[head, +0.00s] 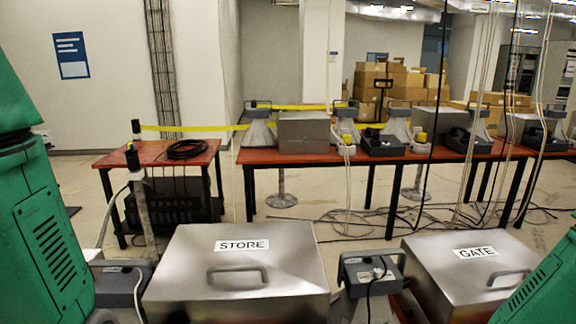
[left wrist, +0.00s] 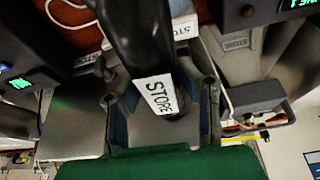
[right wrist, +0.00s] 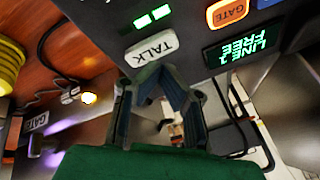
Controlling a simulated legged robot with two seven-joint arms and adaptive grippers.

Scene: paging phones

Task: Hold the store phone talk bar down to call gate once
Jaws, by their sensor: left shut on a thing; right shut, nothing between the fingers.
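My left gripper (left wrist: 162,100) is shut on a black handset (left wrist: 135,35) with a white STORE label, seen in the left wrist view. My right gripper (right wrist: 167,72) is shut and empty in the right wrist view. Its fingertips are right beside the pale bar marked TALK (right wrist: 151,47) on a dark phone; I cannot tell whether they touch it. An orange GATE key (right wrist: 228,11) and a green display (right wrist: 240,47) reading LINE and FREE are to the right. Neither gripper shows in the head view.
In the head view, a metal box marked STORE (head: 240,270) and one marked GATE (head: 470,275) stand in front, with a grey unit (head: 370,270) between them. Red tables (head: 235,156) with horns and boxes stand behind. Cables hang at the right and lie on the floor.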

